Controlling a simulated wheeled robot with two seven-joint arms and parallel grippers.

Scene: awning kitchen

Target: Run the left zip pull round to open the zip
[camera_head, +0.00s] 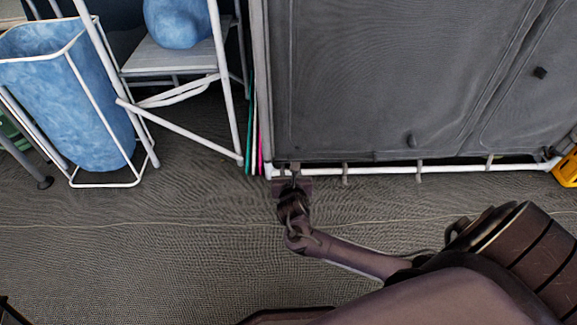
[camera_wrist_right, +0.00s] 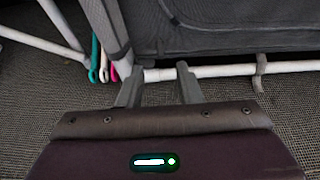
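A dark grey fabric cupboard front (camera_head: 390,70) with curved zip seams fills the upper right of the head view. One small dark pull (camera_head: 412,140) sits low near its bottom edge, and another (camera_head: 540,72) sits higher at the right. I cannot tell for sure which is the left zip pull. My right gripper (camera_head: 288,168) is at the cupboard's lower left corner. In the right wrist view, its fingers (camera_wrist_right: 160,72) are apart, with nothing seen between them but the white bottom rail behind. The grey fabric (camera_wrist_right: 235,25) is just beyond the fingertips. My left gripper is out of view.
Left of the cupboard are thin coloured edges (camera_head: 254,150), a white-framed rack (camera_head: 172,58) and a blue fabric bin (camera_head: 75,100). A yellow object (camera_head: 567,170) is at the right edge.

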